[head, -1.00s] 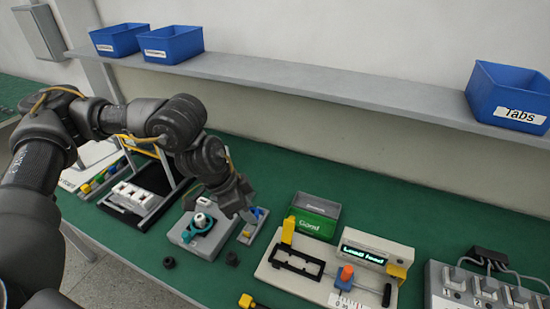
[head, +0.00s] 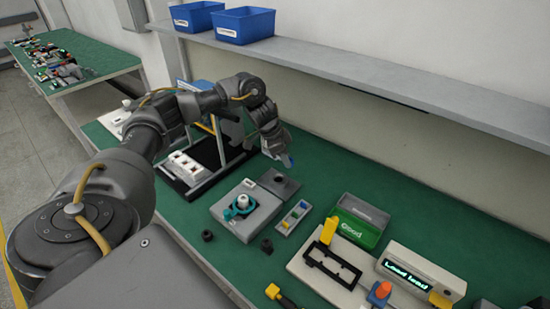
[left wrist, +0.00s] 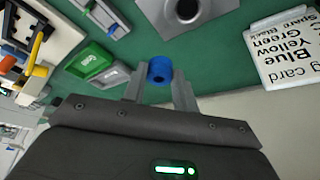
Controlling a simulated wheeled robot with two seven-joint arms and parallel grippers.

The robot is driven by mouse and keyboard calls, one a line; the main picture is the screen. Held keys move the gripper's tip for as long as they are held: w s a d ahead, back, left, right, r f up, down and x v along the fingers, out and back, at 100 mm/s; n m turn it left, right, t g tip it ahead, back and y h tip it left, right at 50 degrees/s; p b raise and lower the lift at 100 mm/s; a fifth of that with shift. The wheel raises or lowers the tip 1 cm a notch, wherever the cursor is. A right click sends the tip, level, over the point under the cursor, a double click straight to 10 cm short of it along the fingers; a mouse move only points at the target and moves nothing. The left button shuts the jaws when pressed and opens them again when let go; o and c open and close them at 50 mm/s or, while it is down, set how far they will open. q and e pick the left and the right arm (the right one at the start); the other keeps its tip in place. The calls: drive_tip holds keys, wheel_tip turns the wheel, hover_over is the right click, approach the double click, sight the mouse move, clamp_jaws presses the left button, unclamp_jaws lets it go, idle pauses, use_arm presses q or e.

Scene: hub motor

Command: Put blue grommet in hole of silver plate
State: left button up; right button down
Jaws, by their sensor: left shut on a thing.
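My left gripper (head: 284,159) is shut on a small blue grommet (left wrist: 160,70), held between its fingertips above the green table. The grommet also shows as a blue spot at the fingertips in the head view (head: 291,163). A silver plate (left wrist: 215,14) with a dark round hole lies beyond the grommet at the top edge of the left wrist view, partly cut off. It seems to be the grey square (head: 283,185) just below the gripper in the head view. Grommet and plate are apart. My right gripper is not in view.
A small tray of coloured parts (head: 290,220) and a green bin (head: 360,222) stand to the right. A grey block with a teal part (head: 238,212) is in front. A black frame with white parts (head: 190,170) stands left. The shelf (head: 400,85) overhangs behind.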

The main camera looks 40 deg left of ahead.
use_arm(q)
drive_tip(key=a+f+b, duration=0.1)
drive_tip(key=f+b, duration=0.1)
drive_tip(key=a+f+b, duration=0.1)
drive_tip(key=f+b, duration=0.1)
drive_tip(key=f, duration=0.1)
drive_tip(key=a+f+b, duration=0.1)
drive_tip(key=a+f, duration=0.1)
drive_tip(key=shift+a+f+b, duration=0.1)
drive_tip(key=shift+f+b, duration=0.15)
drive_tip(key=shift+b, duration=0.15)
drive_tip(key=shift+f, duration=0.2)
drive_tip(key=shift+s, duration=0.1)
drive_tip(key=shift+f, duration=0.3)
idle(0.4)
drive_tip(key=shift+r, duration=0.1)
drive_tip(key=shift+p, duration=0.55)
